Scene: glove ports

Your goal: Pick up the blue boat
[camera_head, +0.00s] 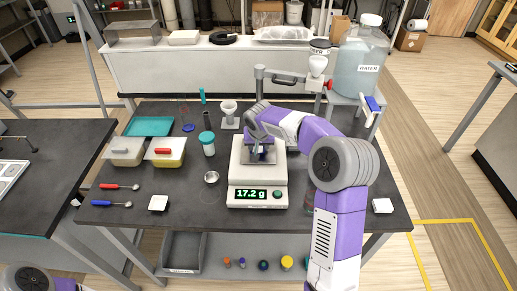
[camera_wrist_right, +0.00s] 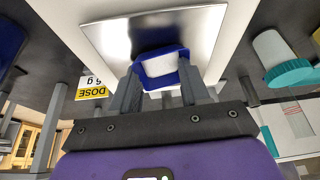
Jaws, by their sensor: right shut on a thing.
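The blue boat (camera_wrist_right: 163,83), a small square dish with a blue rim and a white inside, is in the wrist view between the fingers of my right gripper (camera_wrist_right: 158,78). The fingers are shut on its sides, over the bright metal pan (camera_wrist_right: 112,40) of the scale. I cannot tell whether the boat touches the pan. In the head view my right gripper (camera_head: 261,152) is over the white scale (camera_head: 238,176), whose display reads 17.2 g, and mostly hides the boat. My left gripper is out of view; only part of that arm shows at the bottom left.
Left of the scale are a teal-capped jar (camera_head: 207,147), a small metal cup (camera_head: 211,177), two lidded tubs (camera_head: 125,151) and a teal tray (camera_head: 149,126). A water jug (camera_head: 360,68) stands at the back right.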

